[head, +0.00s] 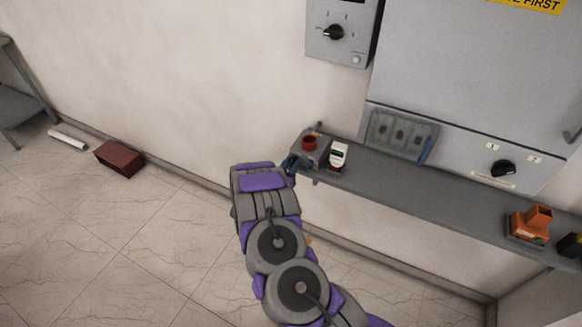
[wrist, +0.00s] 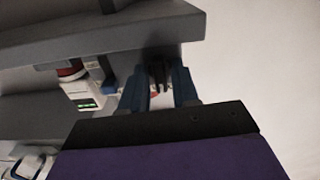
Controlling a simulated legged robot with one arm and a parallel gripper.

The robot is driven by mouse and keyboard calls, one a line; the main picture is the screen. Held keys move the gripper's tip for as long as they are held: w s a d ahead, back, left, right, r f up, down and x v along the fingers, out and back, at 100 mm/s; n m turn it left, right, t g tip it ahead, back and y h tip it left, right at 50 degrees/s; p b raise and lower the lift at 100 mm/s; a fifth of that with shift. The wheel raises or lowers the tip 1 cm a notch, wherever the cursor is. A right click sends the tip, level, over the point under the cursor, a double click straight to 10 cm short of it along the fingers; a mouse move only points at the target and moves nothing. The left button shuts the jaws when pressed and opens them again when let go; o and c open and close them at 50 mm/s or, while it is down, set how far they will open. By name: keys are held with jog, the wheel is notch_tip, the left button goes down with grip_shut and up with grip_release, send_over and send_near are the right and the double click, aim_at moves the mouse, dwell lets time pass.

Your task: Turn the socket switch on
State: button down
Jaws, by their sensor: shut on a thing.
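The socket (head: 309,142) is a grey box with a red round top at the left end of the wall shelf in the head view. My gripper (head: 292,164) is at the box's left front side. In the wrist view, my gripper (wrist: 158,88) has its two blue-grey fingers on either side of a narrow dark piece, which looks like the socket switch (wrist: 158,72). A little red shows between the fingers. The gripper is shut on this piece. The fingers hide much of it, so its on or off position cannot be told.
A white handheld device (head: 338,155) with a small display stands just right of the socket. The grey shelf (head: 420,192) runs right to an orange device (head: 530,223). A cabinet with a black knob (head: 502,168) is above. A brown box (head: 119,158) lies on the floor.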

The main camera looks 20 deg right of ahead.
jog(key=shift+a+m, duration=0.1)
jog(key=shift+m, duration=0.3)
jog(key=c, duration=1.1)
grip_release()
jog(key=shift+w, duration=0.1)
jog(key=p+v, duration=0.1)
jog(key=v, duration=1.6)
jog(key=shift+a+f, duration=0.15)
jog(key=shift+a, duration=0.05)
